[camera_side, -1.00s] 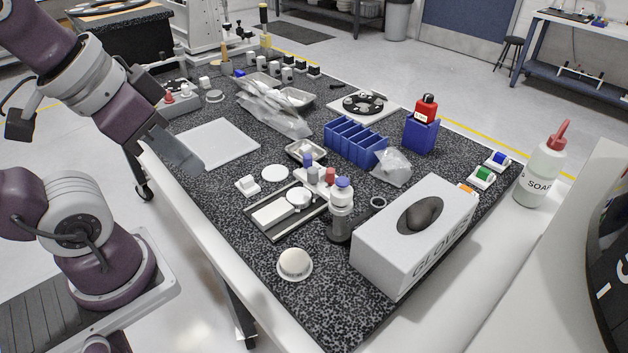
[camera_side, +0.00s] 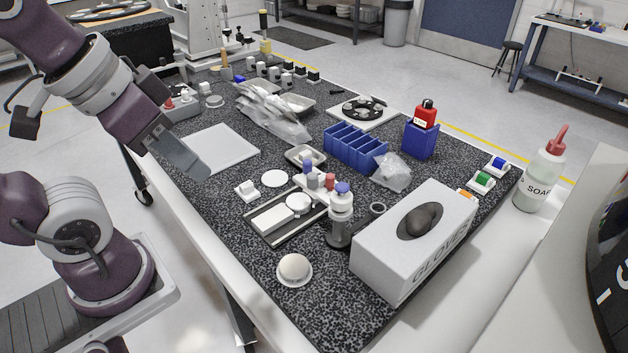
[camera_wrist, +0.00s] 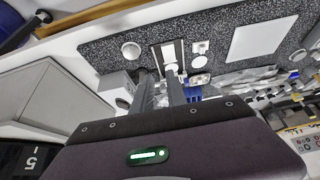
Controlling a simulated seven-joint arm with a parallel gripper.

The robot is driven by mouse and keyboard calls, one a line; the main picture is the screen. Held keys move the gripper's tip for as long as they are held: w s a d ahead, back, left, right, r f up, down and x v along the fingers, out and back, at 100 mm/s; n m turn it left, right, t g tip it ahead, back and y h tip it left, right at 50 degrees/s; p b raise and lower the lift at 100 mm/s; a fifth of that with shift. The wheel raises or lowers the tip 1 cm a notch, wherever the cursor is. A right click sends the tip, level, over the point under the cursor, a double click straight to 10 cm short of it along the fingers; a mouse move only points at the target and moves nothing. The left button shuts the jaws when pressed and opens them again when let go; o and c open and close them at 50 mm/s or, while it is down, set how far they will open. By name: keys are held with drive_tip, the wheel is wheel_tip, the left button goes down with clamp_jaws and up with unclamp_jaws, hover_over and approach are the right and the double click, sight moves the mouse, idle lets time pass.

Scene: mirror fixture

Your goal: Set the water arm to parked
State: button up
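I cannot clearly make out a part that is the water arm. A dark upright stand (camera_side: 340,233) with a white, blue-capped bottle (camera_side: 341,204) above it is on the speckled bench, left of the glove box. A dark ring-topped piece (camera_side: 377,208) is just right of it. A framed tray (camera_side: 262,232) with a white block and a round white disc is to its left. My gripper (camera_side: 206,176) is in the air near the bench's left edge, apart from these things. In the wrist view its two fingers (camera_wrist: 160,73) stand apart with nothing seen between them.
A glove box (camera_side: 388,262) is at the bench's near right. A blue bin row (camera_side: 354,147), clear bags (camera_side: 270,118) and a white dome (camera_side: 294,268) also occupy the bench. A flat white plate (camera_side: 216,148) lies near my gripper. The near front corner of the bench is bare.

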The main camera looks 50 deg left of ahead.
drive_tip(key=o, duration=0.4)
drive_tip(key=w, duration=0.2)
drive_tip(key=w+r+g, duration=0.1)
drive_tip(key=w, duration=0.1)
drive_tip(key=w+m+g, duration=0.1)
drive_tip(key=w, duration=0.2)
drive_tip(key=shift+d+r, duration=0.2)
drive_tip(key=shift+r, duration=0.1)
drive_tip(key=shift+c, duration=0.2)
drive_tip(key=m+g, duration=0.2)
drive_tip(key=g, duration=0.1)
hover_over(312, 174)
wheel_tip(312, 174, down, 6)
drive_tip(key=shift+d+r, duration=0.1)
drive_tip(key=shift+r, duration=0.1)
wheel_tip(312, 174, down, 6)
drive_tip(key=shift+s+r, duration=0.1)
drive_tip(key=shift+r, duration=0.05)
drive_tip(key=shift+f, duration=0.5)
clamp_jaws()
